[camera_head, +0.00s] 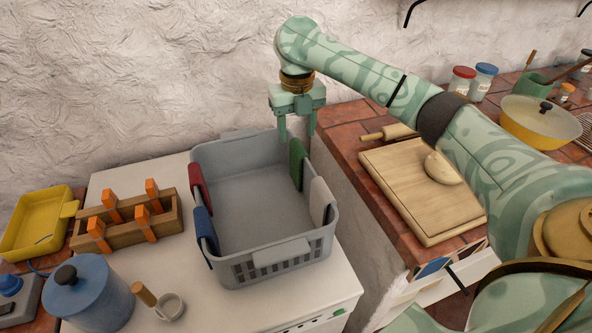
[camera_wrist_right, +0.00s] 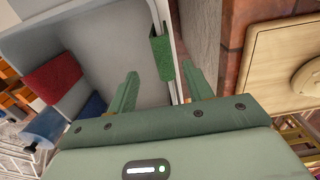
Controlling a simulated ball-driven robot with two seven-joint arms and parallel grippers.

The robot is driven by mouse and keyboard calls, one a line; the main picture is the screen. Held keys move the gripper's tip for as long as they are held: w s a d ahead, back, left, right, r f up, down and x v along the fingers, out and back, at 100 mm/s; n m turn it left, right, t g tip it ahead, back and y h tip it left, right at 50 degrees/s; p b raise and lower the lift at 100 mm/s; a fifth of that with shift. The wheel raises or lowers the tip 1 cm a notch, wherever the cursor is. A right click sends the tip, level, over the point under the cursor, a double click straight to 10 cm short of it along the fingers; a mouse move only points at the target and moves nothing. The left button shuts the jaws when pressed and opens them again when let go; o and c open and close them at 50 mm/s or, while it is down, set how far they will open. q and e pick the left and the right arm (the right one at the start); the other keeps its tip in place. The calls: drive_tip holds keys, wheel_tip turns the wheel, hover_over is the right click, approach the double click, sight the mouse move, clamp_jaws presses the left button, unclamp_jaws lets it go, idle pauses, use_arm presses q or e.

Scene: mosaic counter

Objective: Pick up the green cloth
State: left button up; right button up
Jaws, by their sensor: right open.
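The green cloth (camera_head: 297,163) hangs over the right rim of the grey basket (camera_head: 240,271). In the right wrist view the cloth (camera_wrist_right: 161,56) lies over the rim, just beyond the gap between my fingers. My right gripper (camera_head: 297,135) is open and empty, above the back right part of the basket with its fingers pointing down near the cloth. In the right wrist view the two fingertips of the gripper (camera_wrist_right: 159,76) stand apart, one on each side of the rim line. My left gripper is not in view.
A red cloth (camera_head: 197,184), a blue cloth (camera_head: 206,229) and a white cloth (camera_head: 320,201) also hang on the basket rim. A wooden rack (camera_head: 130,233) with orange clips stands left. A cutting board (camera_head: 422,190) lies on the brick counter at right.

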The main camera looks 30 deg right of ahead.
sight(299, 146)
wheel_tip(299, 146, down, 2)
drive_tip(key=shift+f+b, duration=0.35)
drive_tip(key=shift+b, duration=0.05)
drive_tip(key=shift+f, duration=0.4)
drive_tip(key=f+b, duration=0.2)
drive_tip(key=f, duration=0.1)
drive_tip(key=f+b, duration=0.1)
drive_tip(key=shift+d+f, duration=0.25)
drive_tip(key=shift+s+r, duration=0.1)
drive_tip(key=shift+r, duration=0.1)
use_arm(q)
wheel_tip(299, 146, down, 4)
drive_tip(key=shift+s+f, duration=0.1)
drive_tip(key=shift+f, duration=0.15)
use_arm(e)
drive_tip(key=c, duration=1.1)
